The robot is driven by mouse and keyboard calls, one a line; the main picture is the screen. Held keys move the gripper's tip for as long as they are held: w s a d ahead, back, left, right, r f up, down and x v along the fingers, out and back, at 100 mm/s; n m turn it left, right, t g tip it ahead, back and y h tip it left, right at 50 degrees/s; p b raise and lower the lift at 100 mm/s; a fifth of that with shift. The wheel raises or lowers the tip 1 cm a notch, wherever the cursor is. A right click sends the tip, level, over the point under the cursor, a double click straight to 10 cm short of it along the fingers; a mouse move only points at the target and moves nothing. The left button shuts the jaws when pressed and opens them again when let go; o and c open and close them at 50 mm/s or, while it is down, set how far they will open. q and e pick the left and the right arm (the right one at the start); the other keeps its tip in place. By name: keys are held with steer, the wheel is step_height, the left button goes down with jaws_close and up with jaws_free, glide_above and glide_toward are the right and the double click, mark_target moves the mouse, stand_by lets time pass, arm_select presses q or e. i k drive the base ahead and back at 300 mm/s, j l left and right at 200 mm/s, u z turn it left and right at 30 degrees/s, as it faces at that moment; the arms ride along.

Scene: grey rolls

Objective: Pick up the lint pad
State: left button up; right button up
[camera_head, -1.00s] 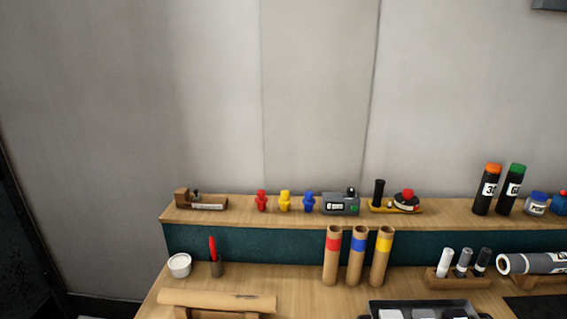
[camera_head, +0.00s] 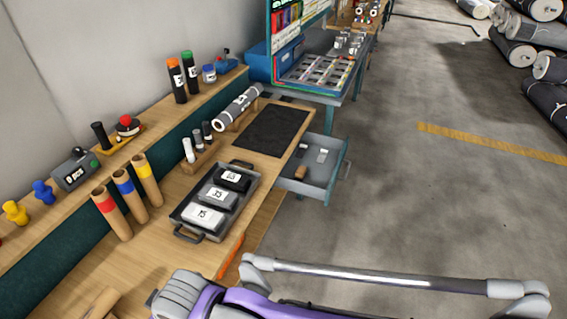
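I cannot tell for certain which thing is the lint pad. A flat dark pad (camera_head: 271,131) lies on the workbench, left of an open drawer. A round black-and-white piece with a red top (camera_head: 127,124) sits on the wooden shelf, beside a small black cylinder (camera_head: 101,135). The open grey drawer (camera_head: 331,184) holds a brown block (camera_head: 300,171) and small pale pieces (camera_head: 322,155). Neither of my grippers is in view.
A black tray (camera_head: 186,234) with several labelled boxes stands on the bench (camera_head: 232,237). Cardboard tubes (camera_head: 111,216) stand left of it. The drawer juts over the floor. A purple-and-grey body with a metal bar fills the bottom. Grey rolls (camera_head: 531,30) lie far right; open floor between.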

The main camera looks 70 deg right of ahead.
mark_target(300, 172)
steer(key=j+z, duration=0.2)
steer(key=z, duration=2.4)
steer(key=i+l+u, duration=0.1)
steer(key=i+u, duration=0.25)
steer(key=i+l+u, duration=0.1)
steer(key=u, duration=0.25)
steer(key=i+l+u, duration=0.2)
steer(key=u, duration=0.15)
steer(key=i+l, duration=0.2)
steer(key=l, duration=0.15)
steer(key=i+l, duration=0.2)
steer(key=l, duration=0.15)
steer(key=i+l+u, duration=0.1)
steer(key=l, duration=0.25)
steer(key=i+l, duration=0.3)
steer(key=i+l+u, duration=0.1)
steer(key=l, duration=0.35)
steer(key=i, duration=0.1)
